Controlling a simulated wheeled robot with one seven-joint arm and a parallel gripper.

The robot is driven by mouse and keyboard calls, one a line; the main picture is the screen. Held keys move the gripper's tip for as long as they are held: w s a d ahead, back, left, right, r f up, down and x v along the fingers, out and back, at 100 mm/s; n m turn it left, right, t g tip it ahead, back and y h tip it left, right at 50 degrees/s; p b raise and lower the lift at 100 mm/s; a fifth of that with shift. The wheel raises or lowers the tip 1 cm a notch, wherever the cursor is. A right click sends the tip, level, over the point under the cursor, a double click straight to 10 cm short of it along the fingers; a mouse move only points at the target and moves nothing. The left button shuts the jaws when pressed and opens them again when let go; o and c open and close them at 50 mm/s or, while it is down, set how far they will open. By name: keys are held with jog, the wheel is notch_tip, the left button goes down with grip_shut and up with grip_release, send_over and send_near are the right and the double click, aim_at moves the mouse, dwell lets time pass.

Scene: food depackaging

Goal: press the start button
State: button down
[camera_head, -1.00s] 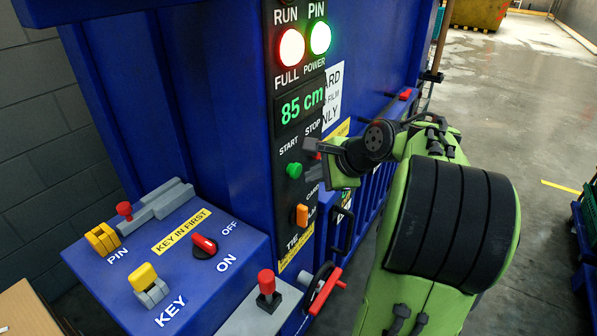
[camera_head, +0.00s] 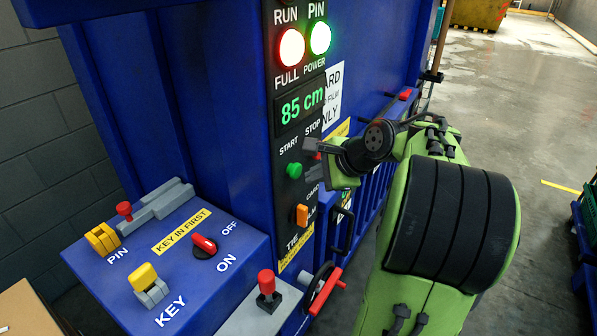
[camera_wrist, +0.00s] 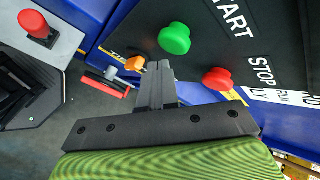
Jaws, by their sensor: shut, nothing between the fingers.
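The green start button (camera_head: 294,170) sits on the black control panel below the START label. In the wrist view the green button (camera_wrist: 174,38) is just beyond and slightly right of my fingertips. My gripper (camera_head: 310,146) is shut and empty, in front of the panel by the STOP label. In the wrist view my closed fingers (camera_wrist: 158,68) point toward the panel, apart from the green button as far as I can tell. The red stop button (camera_wrist: 217,79) is to the right of the fingers; in the head view my gripper mostly hides it.
An orange switch (camera_head: 302,215) is lower on the panel. A blue box (camera_head: 140,268) with a red rotary switch (camera_head: 204,246), yellow key and pin stands at left. A red-handled lever (camera_head: 322,290) and a red knob (camera_head: 266,283) are below. The display reads 85 cm.

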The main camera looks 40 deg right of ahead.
jog(key=shift+w+a+p, duration=0.15)
jog(key=shift+w+p, duration=0.25)
jog(key=shift+w, duration=0.05)
